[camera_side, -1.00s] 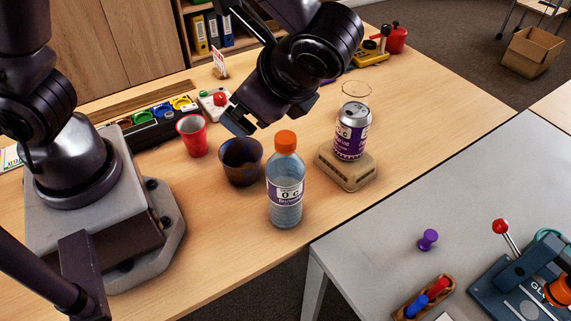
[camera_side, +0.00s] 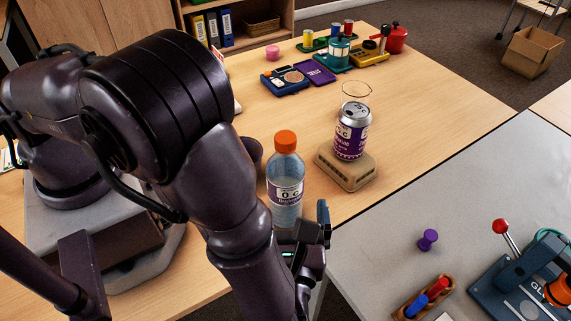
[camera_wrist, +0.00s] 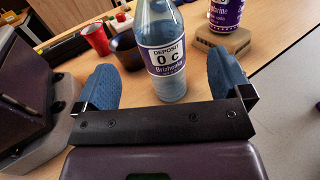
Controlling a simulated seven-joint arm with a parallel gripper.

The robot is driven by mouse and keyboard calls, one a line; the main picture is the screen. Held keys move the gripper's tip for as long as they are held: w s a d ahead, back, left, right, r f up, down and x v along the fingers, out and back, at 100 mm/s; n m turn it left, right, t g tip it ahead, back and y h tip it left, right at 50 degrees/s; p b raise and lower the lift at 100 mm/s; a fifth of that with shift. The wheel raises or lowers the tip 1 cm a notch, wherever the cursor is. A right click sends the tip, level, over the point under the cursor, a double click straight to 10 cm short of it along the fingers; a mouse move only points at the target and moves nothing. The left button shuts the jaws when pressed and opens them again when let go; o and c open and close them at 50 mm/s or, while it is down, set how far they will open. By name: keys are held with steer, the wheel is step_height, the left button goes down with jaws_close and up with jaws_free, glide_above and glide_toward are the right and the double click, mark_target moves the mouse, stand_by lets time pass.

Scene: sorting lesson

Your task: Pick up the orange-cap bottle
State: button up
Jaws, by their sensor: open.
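The orange-cap bottle (camera_side: 286,176) stands upright on the wooden table near its front edge. It is clear, with a white and purple label. My gripper (camera_side: 309,232) is low in front of the bottle in the side view, with part of it hidden by my arm. In the wrist view my gripper (camera_wrist: 166,88) is open, with one blue fingertip on each side of the bottle (camera_wrist: 163,50) in the picture. The bottle appears ahead of the jaws, and its cap is out of that frame. I cannot tell whether the fingers touch it.
A purple can (camera_side: 351,131) stands on a tan block (camera_side: 346,167) right of the bottle, with a clear glass (camera_side: 356,90) behind. A dark cup (camera_wrist: 126,50) and a red cup (camera_wrist: 96,38) are to the left. The grey table (camera_side: 380,215) is at right.

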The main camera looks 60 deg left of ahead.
mark_target(285, 170)
steer(key=x, duration=0.8)
steer(key=shift+w+a+r, duration=0.1)
steer(key=shift+a, duration=0.1)
steer(key=c, duration=1)
steer(key=shift+r, duration=0.1)
